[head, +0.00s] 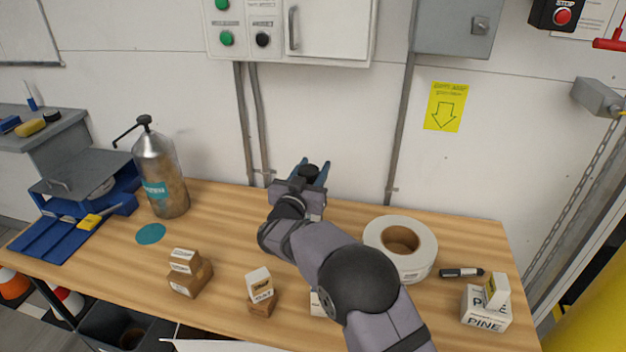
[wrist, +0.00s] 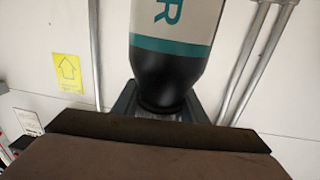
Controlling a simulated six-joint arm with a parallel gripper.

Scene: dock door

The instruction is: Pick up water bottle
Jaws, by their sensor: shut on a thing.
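The water bottle shows large in the wrist view (wrist: 166,65), with a black end, a teal band and a pale label bearing dark teal letters. In the head view only its dark round top (head: 312,170) shows; the rest is hidden behind my gripper and arm. My gripper (head: 311,176) is near the back edge of the table, in front of the wall. Its two blue fingers are shut on the bottle's black end, one on each side. I cannot tell whether the bottle's base touches the table.
The wooden table (head: 225,225) has a metal pump canister (head: 160,180), blue tray (head: 55,235) and teal disc (head: 151,233) at left. Small boxes (head: 188,275) stand along the front. A white tape roll (head: 401,245), marker (head: 461,272) and PINE box (head: 485,310) are at right.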

